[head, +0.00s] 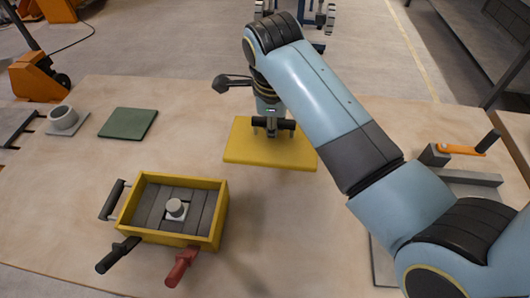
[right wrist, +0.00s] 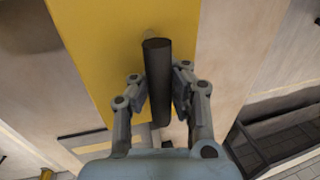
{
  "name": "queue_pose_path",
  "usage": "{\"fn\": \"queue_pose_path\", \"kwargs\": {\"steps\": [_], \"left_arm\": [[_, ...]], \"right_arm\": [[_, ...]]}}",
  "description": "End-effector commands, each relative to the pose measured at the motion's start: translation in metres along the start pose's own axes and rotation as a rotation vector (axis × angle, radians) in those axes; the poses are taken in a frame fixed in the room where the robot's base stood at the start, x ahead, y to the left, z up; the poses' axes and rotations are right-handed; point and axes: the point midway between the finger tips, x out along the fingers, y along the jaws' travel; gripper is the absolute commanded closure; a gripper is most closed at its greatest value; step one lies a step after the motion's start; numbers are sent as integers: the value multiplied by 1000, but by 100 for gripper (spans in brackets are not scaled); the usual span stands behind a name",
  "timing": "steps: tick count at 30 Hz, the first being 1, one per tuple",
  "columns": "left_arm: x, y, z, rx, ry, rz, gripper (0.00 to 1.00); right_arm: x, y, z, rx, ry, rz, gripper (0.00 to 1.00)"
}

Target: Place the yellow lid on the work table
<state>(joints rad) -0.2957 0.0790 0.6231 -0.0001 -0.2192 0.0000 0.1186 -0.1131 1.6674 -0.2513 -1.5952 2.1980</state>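The yellow lid (head: 242,148) is a flat yellow plate with a black bar handle (head: 287,125), near the middle of the work table (head: 330,245). My right gripper (head: 272,130) is above it with its fingers at the handle. In the right wrist view, the finger pads (right wrist: 160,98) press close on both sides of the black handle, and the lid (right wrist: 105,65) shows below it. The gripper looks shut on the handle. I cannot tell whether the lid touches the table or hangs just above it. My left gripper is not in view.
A yellow open box (head: 222,215) with grey slats, a pale knob, black handles and a red handle stands front left. A green plate (head: 128,123) and a grey ring (head: 62,118) lie back left. An orange clamp (head: 462,149) is at right. Table between box and lid is clear.

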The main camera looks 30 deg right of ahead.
Motion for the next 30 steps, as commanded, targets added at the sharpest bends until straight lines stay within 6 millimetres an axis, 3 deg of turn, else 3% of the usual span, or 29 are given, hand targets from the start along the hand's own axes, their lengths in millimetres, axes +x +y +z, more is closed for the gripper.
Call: {"fn": "queue_pose_path", "kwargs": {"steps": [3,15,27,30], "left_arm": [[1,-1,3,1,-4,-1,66],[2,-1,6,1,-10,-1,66],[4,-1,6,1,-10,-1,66],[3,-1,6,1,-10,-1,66]], "right_arm": [[25,7,-1,-2,2,3,100],[74,18,-1,-3,0,2,100],[80,19,-1,-3,-1,1,100],[80,19,-1,-3,-1,1,85]]}}
